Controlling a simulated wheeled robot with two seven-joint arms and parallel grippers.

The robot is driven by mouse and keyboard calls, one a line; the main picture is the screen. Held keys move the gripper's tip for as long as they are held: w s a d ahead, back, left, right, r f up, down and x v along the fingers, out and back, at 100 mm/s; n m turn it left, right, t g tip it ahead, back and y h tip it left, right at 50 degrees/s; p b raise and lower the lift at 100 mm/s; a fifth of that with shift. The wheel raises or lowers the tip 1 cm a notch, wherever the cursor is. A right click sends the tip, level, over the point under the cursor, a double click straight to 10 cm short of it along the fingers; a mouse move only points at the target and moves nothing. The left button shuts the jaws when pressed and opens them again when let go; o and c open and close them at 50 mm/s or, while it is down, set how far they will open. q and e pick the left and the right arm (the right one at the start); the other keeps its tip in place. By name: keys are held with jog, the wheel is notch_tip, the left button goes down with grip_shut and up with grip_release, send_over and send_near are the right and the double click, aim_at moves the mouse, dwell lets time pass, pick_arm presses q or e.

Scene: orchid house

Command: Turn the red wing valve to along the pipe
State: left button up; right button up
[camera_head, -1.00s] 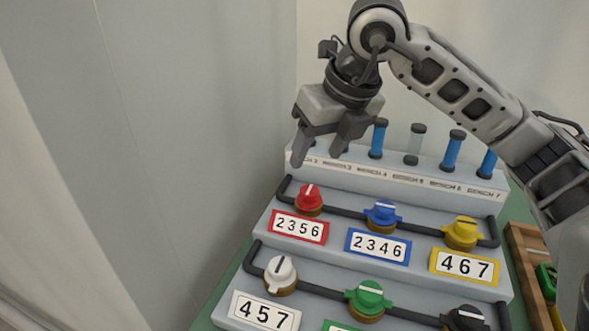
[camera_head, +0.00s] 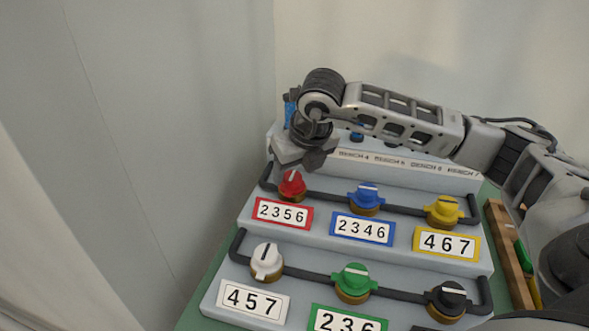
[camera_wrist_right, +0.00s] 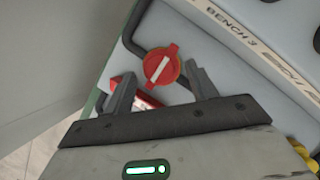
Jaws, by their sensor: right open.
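The red wing valve (camera_head: 292,184) sits on the dark pipe at the left end of the upper row, above the red-framed label 2356 (camera_head: 283,213). In the right wrist view the red wing valve (camera_wrist_right: 162,66) shows its wing and white mark lying across the pipe. My right gripper (camera_head: 300,165) is right above and behind the valve and partly hides it. In the right wrist view my right gripper (camera_wrist_right: 160,82) is open, with a finger on each side and the valve just beyond the tips. Contact cannot be told. My left gripper is not in view.
The blue valve (camera_head: 366,197) and yellow valve (camera_head: 443,211) stand to the right on the same pipe. White (camera_head: 266,261), green (camera_head: 353,281) and black (camera_head: 447,299) valves are on the lower step. A wall is close on the left. A wooden tray (camera_head: 508,255) is at the right.

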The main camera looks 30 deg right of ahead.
jog(key=shift+w+f, duration=0.2)
jog(key=shift+f, duration=0.25)
jog(key=c, duration=1)
